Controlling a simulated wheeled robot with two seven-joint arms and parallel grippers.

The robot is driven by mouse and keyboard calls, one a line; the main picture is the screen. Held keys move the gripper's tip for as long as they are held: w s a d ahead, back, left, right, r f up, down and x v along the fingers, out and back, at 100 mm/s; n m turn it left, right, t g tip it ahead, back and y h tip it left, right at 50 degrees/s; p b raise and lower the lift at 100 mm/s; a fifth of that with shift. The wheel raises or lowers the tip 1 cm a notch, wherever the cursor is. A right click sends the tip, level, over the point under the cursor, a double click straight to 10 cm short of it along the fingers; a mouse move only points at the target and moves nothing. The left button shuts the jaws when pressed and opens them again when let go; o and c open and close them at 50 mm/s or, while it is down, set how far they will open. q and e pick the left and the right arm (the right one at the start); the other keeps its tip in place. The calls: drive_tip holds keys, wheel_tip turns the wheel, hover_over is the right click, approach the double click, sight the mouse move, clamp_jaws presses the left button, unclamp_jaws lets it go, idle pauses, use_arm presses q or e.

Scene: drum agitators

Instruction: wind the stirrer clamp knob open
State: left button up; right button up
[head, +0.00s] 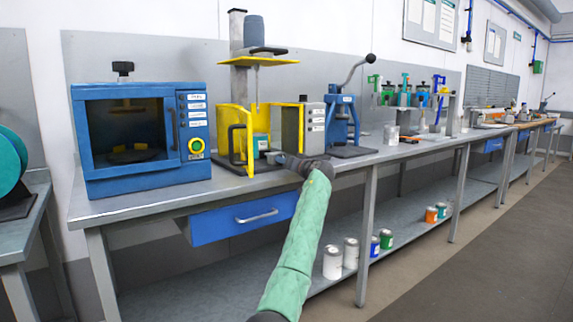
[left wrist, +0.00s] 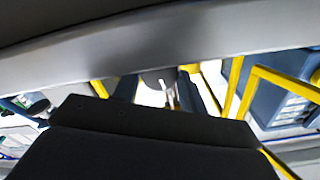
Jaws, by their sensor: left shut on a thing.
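The stirrer (head: 257,95) stands on the bench, with a yellow frame and guard, a grey column and a dark motor on top. The palm hides much of this part. In the head view the gripper covers the knob. My right gripper is not in view.
A blue oven (head: 140,135) stands left of the stirrer and a blue lever press (head: 342,122) stands right. A drawer with a handle (head: 257,216) is under the bench top. Several cans stand on the lower shelf (head: 405,228). The floor at right is clear.

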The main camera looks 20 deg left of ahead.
use_arm(q)
drive_tip(key=shift+f, duration=0.25)
drive_tip(key=o, duration=1)
drive_tip(key=shift+r, duration=0.15)
drive_tip(key=shift+p+v, duration=0.55)
drive_tip(key=shift+v, duration=3.35)
